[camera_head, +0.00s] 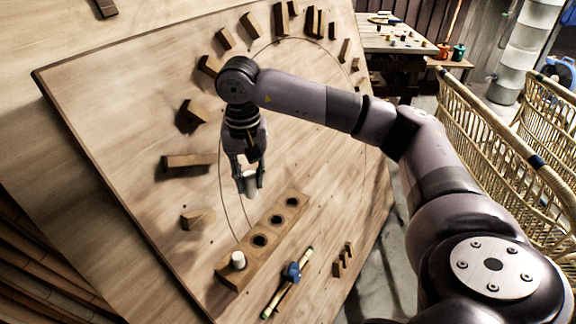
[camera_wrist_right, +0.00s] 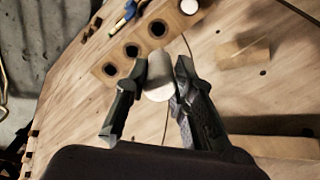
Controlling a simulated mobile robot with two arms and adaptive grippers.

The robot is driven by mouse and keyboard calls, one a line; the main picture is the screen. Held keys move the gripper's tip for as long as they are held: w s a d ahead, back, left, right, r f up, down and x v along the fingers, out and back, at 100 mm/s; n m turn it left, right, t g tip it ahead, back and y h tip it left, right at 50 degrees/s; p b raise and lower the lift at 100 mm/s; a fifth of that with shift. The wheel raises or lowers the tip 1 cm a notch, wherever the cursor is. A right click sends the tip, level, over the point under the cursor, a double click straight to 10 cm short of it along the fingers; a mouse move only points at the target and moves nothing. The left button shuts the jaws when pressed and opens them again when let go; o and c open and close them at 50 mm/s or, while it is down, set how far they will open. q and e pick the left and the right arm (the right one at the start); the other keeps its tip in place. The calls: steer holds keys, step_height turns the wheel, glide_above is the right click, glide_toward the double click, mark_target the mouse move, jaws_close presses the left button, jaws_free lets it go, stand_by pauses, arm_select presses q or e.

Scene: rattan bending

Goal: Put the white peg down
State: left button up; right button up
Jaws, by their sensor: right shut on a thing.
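My right gripper (camera_head: 249,186) is shut on a white peg (camera_head: 251,183) and holds it upright over the board, just behind the peg block. The peg also shows between the fingers in the right wrist view (camera_wrist_right: 158,78). The wooden peg block (camera_head: 240,281) lies at the front of the board. It has three empty dark holes in a row, and another white peg (camera_head: 238,260) stands in its left end. The block also shows in the right wrist view (camera_wrist_right: 172,22). My left gripper does not show.
Several wooden blocks (camera_head: 189,161) stand in an arc on the large wooden board (camera_head: 150,210). A blue-handled tool (camera_head: 291,272) and small wooden blocks (camera_head: 343,260) lie right of the peg block. Rattan chairs (camera_head: 500,130) stand at the right.

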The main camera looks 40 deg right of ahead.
steer(key=w+d+f+m+b, duration=0.1)
steer(key=w+d+m+b, duration=0.35)
steer(key=d, duration=0.25)
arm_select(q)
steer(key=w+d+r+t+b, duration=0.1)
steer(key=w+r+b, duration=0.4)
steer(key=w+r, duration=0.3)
arm_select(e)
steer(key=m, duration=0.6)
glide_above(292, 195)
steer(key=s+a, duration=0.2)
step_height(292, 195, down, 17)
steer(key=b, duration=0.4)
steer(key=shift+s+b, duration=0.1)
steer(key=shift+b, duration=0.25)
step_height(292, 195, down, 3)
steer(key=shift+r+b, duration=0.2)
steer(key=shift+b, duration=0.15)
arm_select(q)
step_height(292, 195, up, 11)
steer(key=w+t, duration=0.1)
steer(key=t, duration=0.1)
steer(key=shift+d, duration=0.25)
arm_select(e)
steer(key=shift+f, duration=0.25)
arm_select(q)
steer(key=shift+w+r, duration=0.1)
